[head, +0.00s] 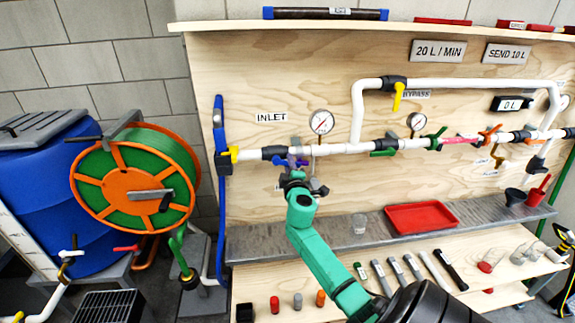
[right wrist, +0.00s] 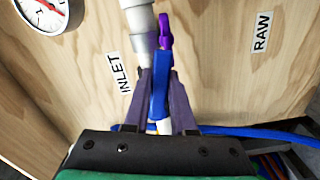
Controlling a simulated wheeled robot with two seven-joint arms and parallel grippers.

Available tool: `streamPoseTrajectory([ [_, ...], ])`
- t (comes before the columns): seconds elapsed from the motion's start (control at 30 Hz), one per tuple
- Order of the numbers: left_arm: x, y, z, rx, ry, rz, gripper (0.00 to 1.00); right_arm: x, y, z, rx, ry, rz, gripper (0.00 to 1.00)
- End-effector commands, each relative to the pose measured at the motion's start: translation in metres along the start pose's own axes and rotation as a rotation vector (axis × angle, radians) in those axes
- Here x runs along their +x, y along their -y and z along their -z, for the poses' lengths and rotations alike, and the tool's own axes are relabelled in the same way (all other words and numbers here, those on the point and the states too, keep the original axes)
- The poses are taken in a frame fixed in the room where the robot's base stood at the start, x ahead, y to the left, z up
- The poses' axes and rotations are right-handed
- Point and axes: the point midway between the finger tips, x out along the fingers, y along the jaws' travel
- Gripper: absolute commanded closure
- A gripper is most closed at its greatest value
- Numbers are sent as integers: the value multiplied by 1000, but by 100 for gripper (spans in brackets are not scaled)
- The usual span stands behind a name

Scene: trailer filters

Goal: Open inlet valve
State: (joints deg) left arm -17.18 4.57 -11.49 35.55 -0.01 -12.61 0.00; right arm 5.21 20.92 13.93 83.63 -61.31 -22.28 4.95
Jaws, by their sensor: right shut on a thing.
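The INLET label (head: 272,117) is on the plywood board, above the white pipe. It also shows in the right wrist view (right wrist: 124,75). Below the label, a blue valve handle (right wrist: 160,75) lies between the fingers of my right gripper (right wrist: 157,78), which is shut on it. A purple part (right wrist: 165,32) shows just beyond the handle, beside the white pipe (right wrist: 141,20). In the head view my right gripper (head: 291,172) is at the pipe, and it partly hides the valve. My left gripper is out of view.
Pressure gauges (head: 322,122) stand on the pipe right of the gripper. A yellow bypass handle (head: 397,97) is on the upper pipe. A hose reel (head: 130,190) stands left.

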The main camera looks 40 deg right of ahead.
Motion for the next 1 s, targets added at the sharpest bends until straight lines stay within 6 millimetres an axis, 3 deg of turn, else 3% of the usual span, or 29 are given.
streamPoseTrajectory([
  [0.4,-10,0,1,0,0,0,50,0,-9,1,-244,1,2,100],
  [1.0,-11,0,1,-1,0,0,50,0,-10,2,-291,0,1,100],
])
